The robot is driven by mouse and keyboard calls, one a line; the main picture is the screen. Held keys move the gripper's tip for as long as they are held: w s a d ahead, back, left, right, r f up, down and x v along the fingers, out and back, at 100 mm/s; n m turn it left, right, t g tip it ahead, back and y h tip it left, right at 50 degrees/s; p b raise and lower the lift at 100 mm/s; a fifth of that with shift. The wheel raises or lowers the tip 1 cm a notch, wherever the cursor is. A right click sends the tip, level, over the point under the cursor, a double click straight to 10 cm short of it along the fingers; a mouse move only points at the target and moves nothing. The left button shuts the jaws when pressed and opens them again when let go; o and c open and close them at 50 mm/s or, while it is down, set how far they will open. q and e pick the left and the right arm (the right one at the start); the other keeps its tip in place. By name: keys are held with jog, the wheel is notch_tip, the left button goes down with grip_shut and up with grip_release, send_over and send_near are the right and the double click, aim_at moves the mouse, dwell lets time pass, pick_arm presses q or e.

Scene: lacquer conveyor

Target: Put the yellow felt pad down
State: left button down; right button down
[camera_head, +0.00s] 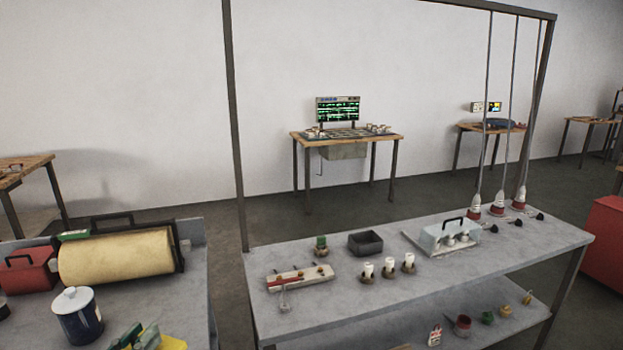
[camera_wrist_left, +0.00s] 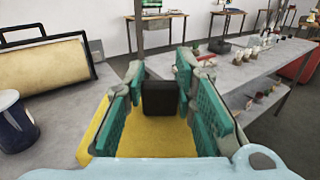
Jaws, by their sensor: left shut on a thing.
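The yellow felt pad (camera_head: 174,342) shows at the bottom edge of the head view, partly cut off and partly behind my left gripper (camera_head: 136,338). In the left wrist view the yellow pad (camera_wrist_left: 150,136) is a flat sheet below the teal fingers, with a dark upright block (camera_wrist_left: 160,98) standing at its middle. My left gripper (camera_wrist_left: 160,84) is shut on this block, with a finger on each side, so the pad is held by it. The pad is near the right part of the left grey table (camera_head: 180,292); whether it touches the table is hidden. My right gripper is not in view.
A yellow roll (camera_head: 115,256), a blue pot with a white lid (camera_head: 77,315) and a red box (camera_head: 28,269) stand on the left table. A gap separates it from the right bench (camera_head: 350,305), which holds white bottles and a dark tray (camera_head: 365,243).

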pick_arm(q)
jog(key=s+d+m+g+h, duration=0.7)
jog(key=s+d+h, duration=0.3)
jog(key=d, duration=0.3)
jog(key=shift+s+d+r+m, duration=0.4)
jog(key=shift+s+m, duration=0.2)
jog(key=shift+s, duration=0.1)
jog(key=shift+a, duration=0.1)
